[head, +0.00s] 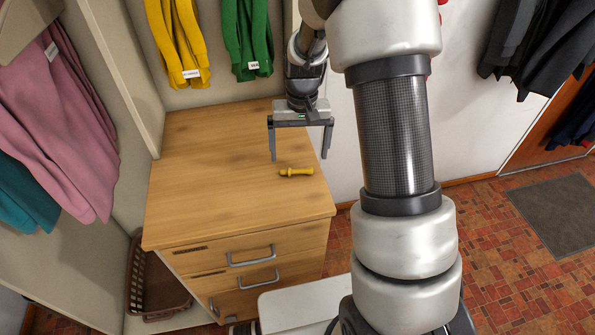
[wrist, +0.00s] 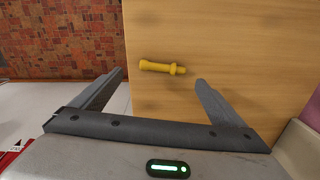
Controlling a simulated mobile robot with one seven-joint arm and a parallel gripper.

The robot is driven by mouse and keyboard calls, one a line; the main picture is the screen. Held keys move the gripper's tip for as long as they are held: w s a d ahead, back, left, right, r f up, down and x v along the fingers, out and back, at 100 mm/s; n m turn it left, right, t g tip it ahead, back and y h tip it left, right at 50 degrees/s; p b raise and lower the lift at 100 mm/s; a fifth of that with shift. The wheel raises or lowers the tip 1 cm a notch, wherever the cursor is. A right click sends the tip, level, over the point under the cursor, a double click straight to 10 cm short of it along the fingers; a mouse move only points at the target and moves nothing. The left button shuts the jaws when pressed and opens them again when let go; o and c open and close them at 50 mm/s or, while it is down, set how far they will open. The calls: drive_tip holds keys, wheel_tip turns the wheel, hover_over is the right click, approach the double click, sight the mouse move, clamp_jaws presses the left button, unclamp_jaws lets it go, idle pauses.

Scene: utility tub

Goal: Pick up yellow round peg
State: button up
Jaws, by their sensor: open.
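The yellow round peg (head: 297,171) lies on its side on the wooden top of a drawer cabinet (head: 220,180), near its right edge. In the wrist view the peg (wrist: 162,67) lies beyond the fingertips, with its thicker end to the left and a collar near its right end. My gripper (head: 300,157) is open and empty above the cabinet top, with its two fingers wide apart. In the wrist view my gripper (wrist: 160,76) has the peg between the lines of its fingers, but apart from them.
Yellow (head: 178,42) and green garments (head: 247,38) hang behind the cabinet, and pink ones (head: 62,125) hang at left. A brown basket (head: 155,280) stands low at the cabinet's left. The rest of the cabinet top is clear. A tiled floor (head: 490,240) lies to the right.

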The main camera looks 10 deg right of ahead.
sight(297, 170)
drive_tip(key=f, duration=0.4)
drive_tip(key=shift+s+a+f, duration=0.25)
drive_tip(key=shift+s+a, duration=0.1)
drive_tip(key=shift+a, duration=0.05)
drive_tip(key=shift+f, duration=0.35)
drive_tip(key=c, duration=1.1)
